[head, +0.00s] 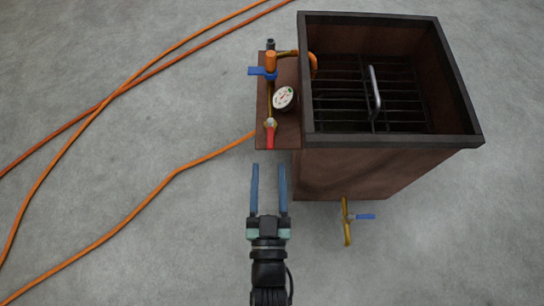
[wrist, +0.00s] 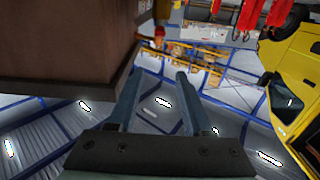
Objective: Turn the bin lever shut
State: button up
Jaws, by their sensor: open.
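The brown open-topped bin (head: 385,170) stands at the upper right in the head view; a brown wall (wrist: 60,45), probably its side, fills the upper left of the wrist view. A side panel (head: 288,130) carries a red lever (head: 270,136) pointing toward the picture's bottom and a blue lever (head: 262,72) pointing left. Another blue lever (head: 365,217) sits on a brass valve below the bin's front, pointing right. The frames do not label which is the bin lever. My gripper (head: 269,168) is open and empty, its fingertips just below the red lever in the picture; it also shows in the wrist view (wrist: 160,73).
A round gauge (head: 284,98) sits beside the red lever. Inside the bin are a grate (head: 345,95) and a metal handle (head: 375,90). Orange hoses (head: 150,200) cross the floor at left. A yellow vehicle (wrist: 285,85) shows in the wrist view. Floor at lower right is clear.

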aim_at(270, 149)
notch_tip(270, 149, down, 4)
jog(key=s, duration=0.3)
jog(key=w+b, duration=0.3)
jog(key=w, duration=0.3)
jog(key=w+b, duration=0.3)
jog(key=w, duration=0.4)
jog(key=shift+w+d+r, duration=0.15)
grip_shut()
dwell(0.6)
